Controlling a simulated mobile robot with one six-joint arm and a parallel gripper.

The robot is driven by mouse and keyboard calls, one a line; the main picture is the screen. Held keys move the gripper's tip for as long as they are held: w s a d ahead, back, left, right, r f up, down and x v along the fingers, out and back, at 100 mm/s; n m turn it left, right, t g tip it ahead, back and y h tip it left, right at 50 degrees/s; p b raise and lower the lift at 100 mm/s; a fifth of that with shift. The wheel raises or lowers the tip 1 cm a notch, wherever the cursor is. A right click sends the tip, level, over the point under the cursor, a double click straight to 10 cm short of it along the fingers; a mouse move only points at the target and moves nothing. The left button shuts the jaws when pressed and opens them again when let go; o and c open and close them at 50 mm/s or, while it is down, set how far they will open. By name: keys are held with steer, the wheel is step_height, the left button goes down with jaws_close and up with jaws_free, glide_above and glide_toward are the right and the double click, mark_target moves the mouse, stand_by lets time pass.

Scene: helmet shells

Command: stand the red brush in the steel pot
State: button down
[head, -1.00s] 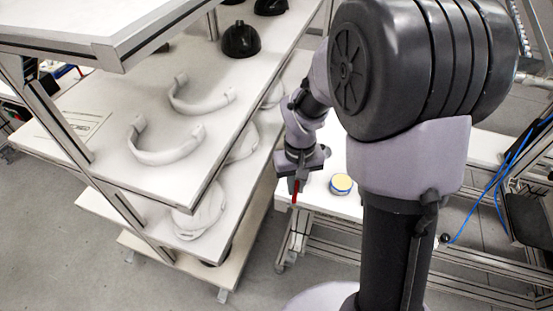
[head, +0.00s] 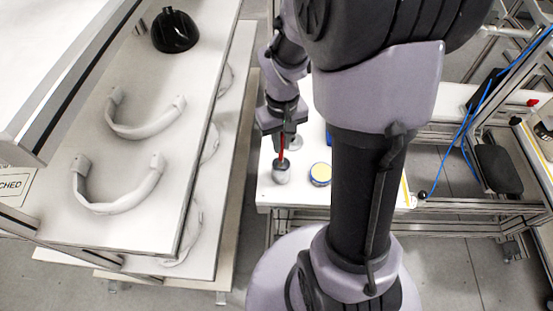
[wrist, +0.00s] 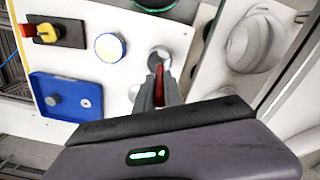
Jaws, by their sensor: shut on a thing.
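My gripper (head: 284,138) is shut on the red brush (head: 282,150), which hangs roughly upright, over the white table. The steel pot (head: 281,175), small and rounded with a dark mouth, stands on the table directly below the brush. In the head view the brush's lower end meets the pot's mouth; I cannot tell how far inside it is. In the wrist view the gripper fingers (wrist: 158,95) hold the red brush (wrist: 159,78), and the pot (wrist: 160,56) shows just beyond it, partly hidden.
A yellow-topped round tin (head: 320,174) stands right of the pot. A blue tray (wrist: 66,97) and a red-and-yellow item (wrist: 46,33) lie on the table in the wrist view. A shelf rack (head: 130,190) with pale curved parts and a black shell (head: 175,31) stands to the left.

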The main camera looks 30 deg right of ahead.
mark_target(281, 161)
step_height(281, 161, down, 6)
steer(key=shift+s+r+b, duration=0.1)
steer(key=shift+b, duration=0.95)
steer(key=shift+s, duration=0.1)
steer(key=shift+r, duration=0.1)
steer(key=c, duration=1.9)
jaws_free()
steer(key=shift+f, duration=0.25)
steer(key=o, duration=0.4)
steer(key=shift+o, duration=0.2)
